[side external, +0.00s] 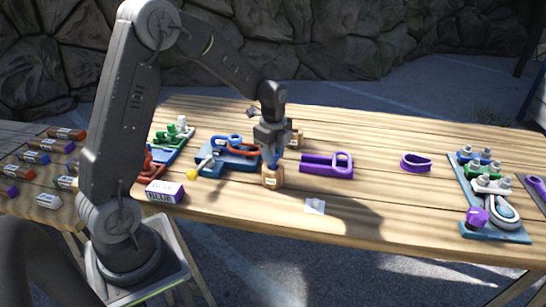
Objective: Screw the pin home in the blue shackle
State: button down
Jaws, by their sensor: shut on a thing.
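My gripper (272,150) points down over the middle of the table, right of a blue tray. It is shut on a small blue piece (273,157); the jaws hide most of it, so I cannot tell whether it is the pin. Directly below is a tan block (272,177); I cannot tell whether the blue piece touches it. A blue loop-shaped part (229,138), possibly the blue shackle, lies at the back of the dark blue tray (212,170). An orange-red curved part (242,151) lies beside it. Whether a pin sits in the blue loop is too small to tell.
A yellow-tipped tool (192,174) leans at the tray's left. A purple slotted part (325,165) and purple ring (415,162) lie to the right. A teal board (495,235) with several fittings is far right. The front middle is mostly clear.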

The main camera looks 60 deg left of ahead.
jog(key=shift+r, duration=2.7)
jog(key=shift+r, duration=0.1)
jog(key=shift+r, duration=0.4)
notch_tip(320, 180, up, 6)
jog(key=s+a, duration=0.4)
jog(key=a, duration=1.2)
notch_tip(320, 180, down, 8)
jog(key=shift+w+f, duration=0.15)
jog(key=shift+f, duration=1.1)
